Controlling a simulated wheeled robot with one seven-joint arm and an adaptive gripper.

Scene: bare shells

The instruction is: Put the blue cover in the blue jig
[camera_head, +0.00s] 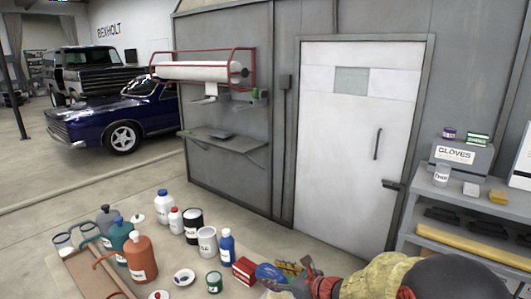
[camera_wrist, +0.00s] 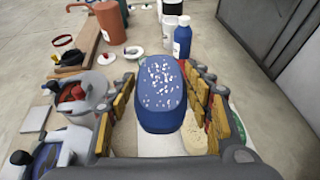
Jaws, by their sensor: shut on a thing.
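The blue cover (camera_wrist: 160,95), a rounded blue shell with white specks on top, sits between the fingers of my gripper (camera_wrist: 162,84) in the wrist view. The yellow-padded fingers are shut on its two sides. In the head view my gripper (camera_head: 297,276) is at the bottom edge, with a blue piece (camera_head: 270,272) at its left. A blue fixture (camera_wrist: 48,158) with a black-knobbed clamp, seemingly the blue jig, shows at the lower left of the wrist view. It is left of my gripper and partly cut off by the frame.
A grey fixture (camera_wrist: 84,98) holding red parts stands left of the fingers. A blue bottle (camera_wrist: 182,38) stands beyond the cover. An orange jug (camera_head: 140,257), several bottles and cans, and a red box (camera_head: 244,270) crowd the table. A tan block (camera_wrist: 196,138) lies beneath the right finger.

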